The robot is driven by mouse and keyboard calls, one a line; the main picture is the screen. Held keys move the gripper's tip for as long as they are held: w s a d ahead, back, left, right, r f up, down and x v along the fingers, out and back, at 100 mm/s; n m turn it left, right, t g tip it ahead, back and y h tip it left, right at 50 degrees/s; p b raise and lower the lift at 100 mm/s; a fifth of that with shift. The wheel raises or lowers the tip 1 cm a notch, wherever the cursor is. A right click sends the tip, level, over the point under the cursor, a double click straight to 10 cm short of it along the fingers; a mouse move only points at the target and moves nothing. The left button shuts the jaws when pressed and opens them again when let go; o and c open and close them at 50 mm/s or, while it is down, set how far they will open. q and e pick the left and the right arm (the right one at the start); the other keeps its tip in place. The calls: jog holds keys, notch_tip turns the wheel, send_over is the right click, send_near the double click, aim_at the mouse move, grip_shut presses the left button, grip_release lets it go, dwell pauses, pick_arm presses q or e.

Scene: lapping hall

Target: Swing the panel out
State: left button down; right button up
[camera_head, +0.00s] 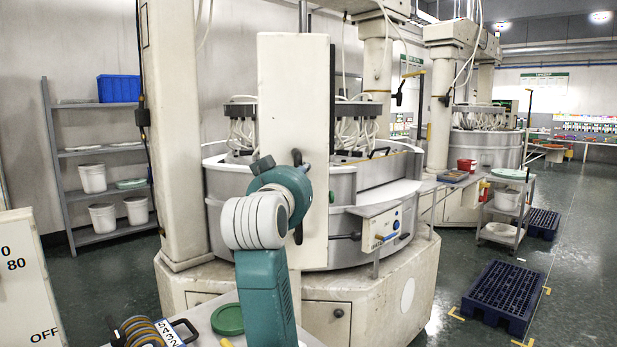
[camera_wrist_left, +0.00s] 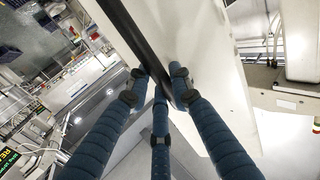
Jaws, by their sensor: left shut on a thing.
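The panel (camera_head: 293,90) is a tall, flat, off-white board standing upright in front of the round lapping machine (camera_head: 230,190). A black strip (camera_head: 332,100) runs along its right edge. My left gripper (camera_head: 301,165) is at the panel's middle height, mostly hidden behind my teal wrist. In the left wrist view, the blue ribbed fingers of my left gripper (camera_wrist_left: 163,92) close around a long black bar (camera_wrist_left: 127,28) beside the white panel face (camera_wrist_left: 200,45). Exactly how the bar joins the panel is unclear. My right gripper is out of view.
A small control box (camera_head: 382,228) sticks out right of the panel. A bench with a green round lid (camera_head: 228,319) and coiled rings (camera_head: 142,332) is low in front. A grey shelf (camera_head: 75,190) stands left. Blue pallets (camera_head: 503,293) lie on the right floor, with open aisle beyond.

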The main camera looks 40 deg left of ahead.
pick_arm(q)
jog(key=shift+s+a, duration=0.1)
jog(key=shift+a, duration=0.1)
jog(key=c, duration=1.7)
grip_release()
jog(key=shift+o, duration=0.6)
jog(key=shift+s+a, duration=0.1)
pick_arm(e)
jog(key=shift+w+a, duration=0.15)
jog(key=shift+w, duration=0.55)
pick_arm(q)
jog(key=v, duration=0.7)
jog(key=shift+s+d, duration=0.15)
jog(key=shift+d, duration=0.15)
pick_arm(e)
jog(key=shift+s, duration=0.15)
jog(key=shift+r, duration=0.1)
